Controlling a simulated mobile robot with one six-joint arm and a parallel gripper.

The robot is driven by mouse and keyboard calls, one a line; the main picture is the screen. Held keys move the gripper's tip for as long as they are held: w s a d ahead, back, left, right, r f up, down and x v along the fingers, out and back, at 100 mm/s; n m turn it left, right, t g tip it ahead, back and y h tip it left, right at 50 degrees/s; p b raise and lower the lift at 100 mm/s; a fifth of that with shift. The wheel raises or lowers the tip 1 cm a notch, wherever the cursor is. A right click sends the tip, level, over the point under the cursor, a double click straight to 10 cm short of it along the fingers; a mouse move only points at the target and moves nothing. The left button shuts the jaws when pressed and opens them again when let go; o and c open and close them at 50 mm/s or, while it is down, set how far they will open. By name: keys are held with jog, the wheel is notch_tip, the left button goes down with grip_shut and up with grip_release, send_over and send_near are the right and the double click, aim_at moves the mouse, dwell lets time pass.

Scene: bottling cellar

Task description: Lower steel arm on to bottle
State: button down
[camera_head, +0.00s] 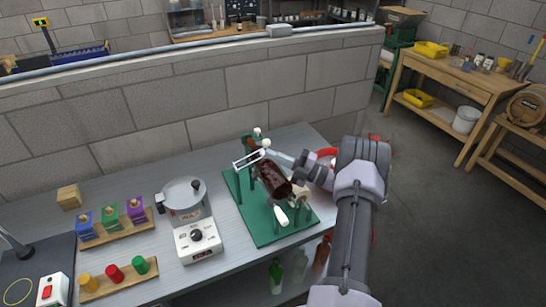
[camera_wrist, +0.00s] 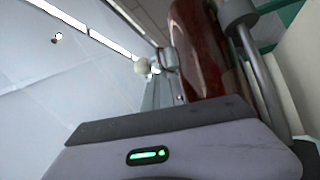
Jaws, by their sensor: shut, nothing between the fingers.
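A dark brown bottle (camera_head: 273,178) lies tilted in a rig on a green baseplate (camera_head: 246,204) on the bench. The steel arm (camera_head: 248,159) is a pale metal frame at the bottle's upper left end, with a white knob (camera_head: 266,143) near it. My gripper (camera_head: 278,156) reaches in from the right and is shut and empty, close to the bottle's upper end. Whether it touches the steel arm, I cannot tell. The fingertips are hidden there.
A white device with a round pan (camera_head: 183,197) stands left of the baseplate. Wooden racks with coloured blocks (camera_head: 110,222) and coloured caps (camera_head: 115,274) are farther left. A block wall (camera_head: 180,100) runs behind the bench. A red object (camera_head: 326,157) is partly hidden behind my arm.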

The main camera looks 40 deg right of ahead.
jog(key=shift+s+d+f, duration=0.2)
jog(key=shift+d+f, duration=0.05)
jog(key=shift+f, duration=0.05)
jog(key=shift+s+d+f, duration=0.1)
jog(key=shift+s+f, duration=0.05)
jog(key=v, duration=0.4)
jog(key=d+v, duration=0.1)
jog(key=v, duration=0.2)
jog(key=shift+w+d, duration=0.1)
jog(key=shift+w, duration=0.25)
jog(key=s+a+v, duration=0.1)
jog(key=v, duration=0.8)
jog(key=shift+r, duration=0.25)
jog(key=shift+s+a, duration=0.15)
